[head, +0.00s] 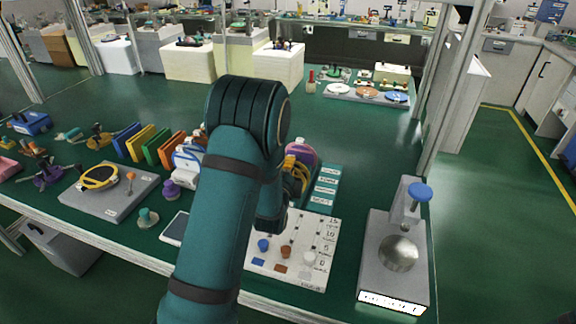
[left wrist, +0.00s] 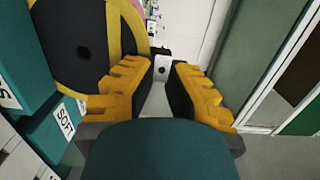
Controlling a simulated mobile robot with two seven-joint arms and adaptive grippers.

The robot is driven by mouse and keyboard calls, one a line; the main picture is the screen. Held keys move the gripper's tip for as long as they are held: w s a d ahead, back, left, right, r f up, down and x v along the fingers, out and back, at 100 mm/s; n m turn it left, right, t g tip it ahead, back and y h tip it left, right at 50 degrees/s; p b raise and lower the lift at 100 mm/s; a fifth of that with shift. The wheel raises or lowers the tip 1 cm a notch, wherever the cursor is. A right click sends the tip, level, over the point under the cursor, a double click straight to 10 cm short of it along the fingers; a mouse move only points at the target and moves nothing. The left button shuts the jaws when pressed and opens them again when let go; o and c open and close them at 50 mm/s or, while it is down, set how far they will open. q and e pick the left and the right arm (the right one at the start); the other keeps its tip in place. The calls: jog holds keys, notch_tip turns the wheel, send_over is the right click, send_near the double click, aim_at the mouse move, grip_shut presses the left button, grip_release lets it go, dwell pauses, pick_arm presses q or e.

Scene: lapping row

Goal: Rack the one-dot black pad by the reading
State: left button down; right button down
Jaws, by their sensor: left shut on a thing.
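My left gripper (left wrist: 161,85) is shut on a small pale piece with one dark dot (left wrist: 162,70), which I take to be part of the one-dot black pad. The rest of that pad cannot be made out. A large dark disc with a yellow rim (left wrist: 85,48) is close beside the left finger in the left wrist view. A teal rack (head: 325,187) with several white labels stands beside the gripper; one label reads SOFT (left wrist: 65,124). In the head view my left forearm hides most of the gripper; only yellow finger parts (head: 295,174) show.
A white board (head: 318,238) with a number scale and coloured knobs lies in front of the rack. A grey gauge stand (head: 375,262) with a blue knob and a lit readout (head: 391,302) is at right. Coloured upright pads (head: 142,142) and a grey plate (head: 115,202) are at left.

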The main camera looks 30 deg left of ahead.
pick_arm(q)
jog(key=shift+f, duration=0.75)
jog(key=c, duration=1.1)
grip_release()
jog(key=shift+o, duration=0.2)
jog(key=shift+s, duration=0.1)
jog(key=v, duration=1.1)
jog(key=shift+s+d, duration=0.2)
jog(key=shift+s, duration=0.15)
